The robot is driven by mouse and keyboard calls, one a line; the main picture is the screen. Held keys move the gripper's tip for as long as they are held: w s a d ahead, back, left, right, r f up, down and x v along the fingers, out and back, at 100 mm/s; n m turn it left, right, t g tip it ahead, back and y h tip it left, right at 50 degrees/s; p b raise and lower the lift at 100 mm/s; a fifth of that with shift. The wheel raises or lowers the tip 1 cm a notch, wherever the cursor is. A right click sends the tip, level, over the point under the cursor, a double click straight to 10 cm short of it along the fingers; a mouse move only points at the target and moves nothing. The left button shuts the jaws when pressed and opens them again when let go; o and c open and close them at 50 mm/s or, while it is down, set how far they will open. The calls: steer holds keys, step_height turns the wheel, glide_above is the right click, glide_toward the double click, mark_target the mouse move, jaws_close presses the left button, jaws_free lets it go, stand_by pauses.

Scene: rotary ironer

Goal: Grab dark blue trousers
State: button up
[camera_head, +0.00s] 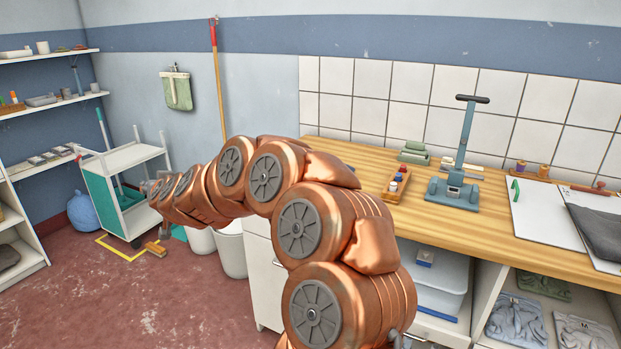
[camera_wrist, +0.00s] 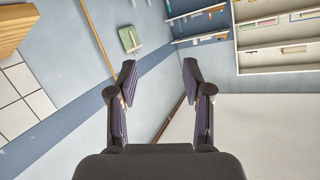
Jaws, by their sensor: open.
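No garment is clearly recognisable as dark blue trousers. A dark grey folded cloth (camera_head: 597,232) lies on the counter at the right edge of the head view, partly cut off; I cannot tell whether it is trousers. My gripper (camera_wrist: 158,70) is open and empty in the wrist view, its two fingers apart with only wall behind them. In the head view my arm stretches to the left, away from the dark cloth, and its end is small and hard to make out.
The wooden counter (camera_head: 470,228) holds a blue-grey press stand (camera_head: 453,190), a small wooden tray (camera_head: 396,186) and a white board (camera_head: 545,217). Folded grey garments (camera_head: 516,322) sit on the shelf below. A white cart (camera_head: 122,158) and a blue bag (camera_head: 83,212) stand at the left.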

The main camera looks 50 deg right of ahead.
steer(key=shift+s+d+f+m+g+h+b, duration=0.35)
steer(key=shift+s+d+f+m+g+h, duration=1.25)
steer(key=shift+d, duration=5)
steer(key=shift+s+d+f+m+g+h+b, duration=0.45)
steer(key=shift+d+f+m+g+h, duration=1.35)
steer(key=shift+d+h, duration=3.2)
steer(key=shift+s+d+f+m+g+h+b, duration=0.3)
steer(key=shift+s+d+f+m+g+h, duration=1.15)
steer(key=shift+d, duration=6.7)
steer(key=shift+w+d+f+t+y+p, duration=0.25)
steer(key=shift+w+d, duration=0.25)
steer(key=shift+d, duration=0.25)
steer(key=shift+w+d+f+t+y+p, duration=0.1)
steer(key=shift+w+d+f+y, duration=0.1)
steer(key=shift+w+d, duration=0.4)
steer(key=shift+w+d+f, duration=0.1)
steer(key=shift+d, duration=0.6)
steer(key=shift+w+d, duration=0.1)
steer(key=shift+d, duration=0.35)
steer(key=shift+c, duration=0.3)
jaws_close()
